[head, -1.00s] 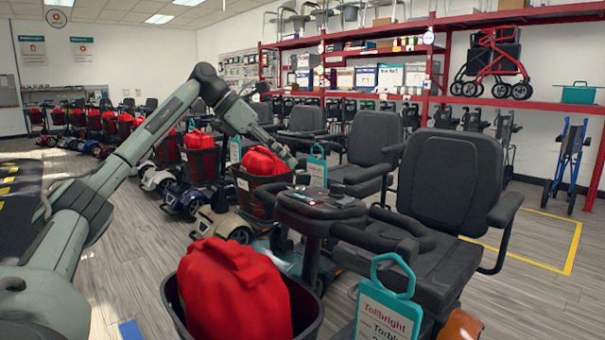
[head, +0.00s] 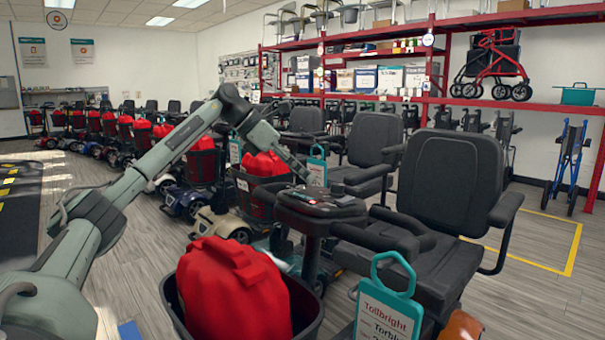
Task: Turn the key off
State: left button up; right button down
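The nearest scooter has a black console (head: 318,203) on its tiller, with small light-coloured details on top. The key is too small to make out, or is hidden by my gripper. My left arm reaches in from the left, and my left gripper (head: 304,174) is just above the far left edge of that console, pointing down and right. Its fingers are too small and dark to tell whether they are open or shut, or whether they touch anything. My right gripper is not in view.
A red bag (head: 232,291) fills the scooter's front basket. A teal-framed tag (head: 389,305) hangs by the black seat (head: 452,180). A row of scooters with red bags runs back left. A red shelf rack (head: 380,95) lines the wall. Grey floor is open at right.

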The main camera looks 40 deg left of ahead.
pick_arm(q)
jog(key=shift+n, duration=0.4)
grip_shut()
jog(key=shift+n+t+y, duration=0.3)
jog(key=shift+n+y, duration=0.2)
jog(key=shift+y, duration=0.2)
jog(key=shift+d+n+t+y+p, duration=0.1)
jog(key=shift+n+t+y+p, duration=0.2)
jog(key=shift+n+y, duration=0.4)
jog(key=n+y+p, duration=0.1)
jog(key=n+y, duration=0.1)
jog(key=n+y+p, duration=0.1)
jog(key=n+y, duration=0.1)
jog(key=n, duration=0.1)
jog(key=shift+d+r+y, duration=0.15)
jog(key=shift+y, duration=0.15)
jog(key=shift+n+y+p, duration=0.75)
jog(key=shift+n+y, duration=0.55)
jog(key=shift+n, duration=0.2)
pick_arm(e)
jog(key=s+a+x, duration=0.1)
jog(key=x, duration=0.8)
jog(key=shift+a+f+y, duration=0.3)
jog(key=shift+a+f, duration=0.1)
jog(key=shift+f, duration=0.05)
pick_arm(q)
jog(key=shift+g, duration=0.4)
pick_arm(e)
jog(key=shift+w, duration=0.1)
